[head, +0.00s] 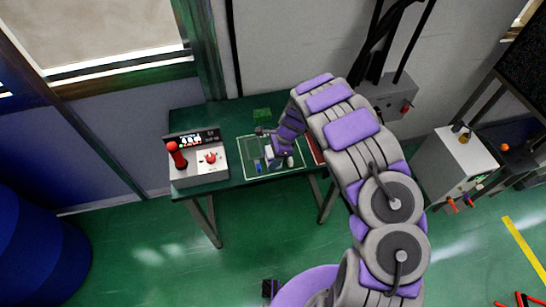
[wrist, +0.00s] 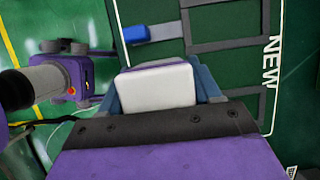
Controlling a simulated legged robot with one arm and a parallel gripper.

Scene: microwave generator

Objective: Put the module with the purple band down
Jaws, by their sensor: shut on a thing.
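The module (wrist: 157,90) is a white block with rounded edges, and a thin purple strip shows along its far edge in the wrist view. My gripper (wrist: 160,76) is shut on it, with a blue-grey finger on each side. In the head view my gripper (head: 273,158) is low over the green mat (head: 250,146) with white outlines on the table, and the module (head: 270,151) shows small and partly hidden. I cannot tell whether the module touches the mat. The wrist view shows dark grey frame outlines and the word NEW on the mat (wrist: 230,30).
A control box (head: 198,158) with a red lever and red knob stands on the table's left. A reddish panel (head: 316,150) lies right of the mat. A grey box (head: 455,160) stands farther right.

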